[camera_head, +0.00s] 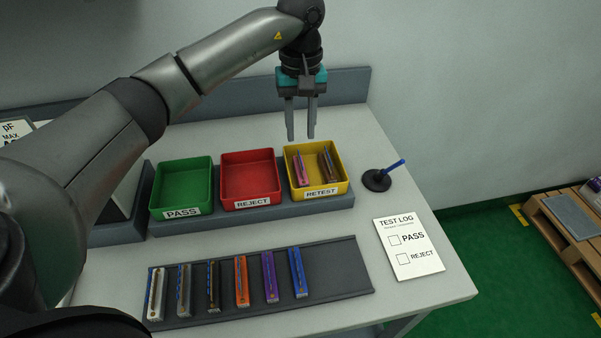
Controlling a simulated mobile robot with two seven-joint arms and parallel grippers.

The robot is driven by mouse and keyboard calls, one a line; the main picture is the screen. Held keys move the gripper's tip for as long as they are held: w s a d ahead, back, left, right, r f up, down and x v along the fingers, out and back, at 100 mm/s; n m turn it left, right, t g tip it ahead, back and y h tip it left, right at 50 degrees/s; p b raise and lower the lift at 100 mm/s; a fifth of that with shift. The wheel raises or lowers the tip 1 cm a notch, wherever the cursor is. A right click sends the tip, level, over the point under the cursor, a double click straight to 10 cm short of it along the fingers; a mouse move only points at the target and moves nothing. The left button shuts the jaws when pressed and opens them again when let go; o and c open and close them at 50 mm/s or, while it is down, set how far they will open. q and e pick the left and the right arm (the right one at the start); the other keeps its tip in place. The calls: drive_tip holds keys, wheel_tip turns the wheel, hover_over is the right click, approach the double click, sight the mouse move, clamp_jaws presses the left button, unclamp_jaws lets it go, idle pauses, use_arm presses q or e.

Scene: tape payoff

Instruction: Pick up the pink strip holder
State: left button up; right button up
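The pink strip holder (303,167) stands in the yellow RETEST bin (319,191), on its left side. A brown strip holder (328,166) stands beside it in the same bin. My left gripper (300,135) points down above the back of the yellow bin, over the pink holder's side. Its two grey fingers are apart with nothing between them. It does not touch the holder. My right gripper is not in view.
A green PASS bin (182,189) and a red REJECT bin (247,178) stand left of the yellow bin. Several strip holders lie on a dark mat (340,270) in front. A pen stand (376,180) and a TEST LOG sheet (408,250) are at right.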

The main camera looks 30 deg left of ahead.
sight(301, 165)
use_arm(q)
wheel_tip(301, 165, down, 5)
drive_tip(key=shift+r, duration=0.1)
drive_tip(key=shift+s+d+f, duration=0.1)
drive_tip(key=shift+f, duration=1.25)
drive_tip(key=shift+s+f, duration=0.1)
drive_tip(key=shift+f, duration=1.2)
clamp_jaws()
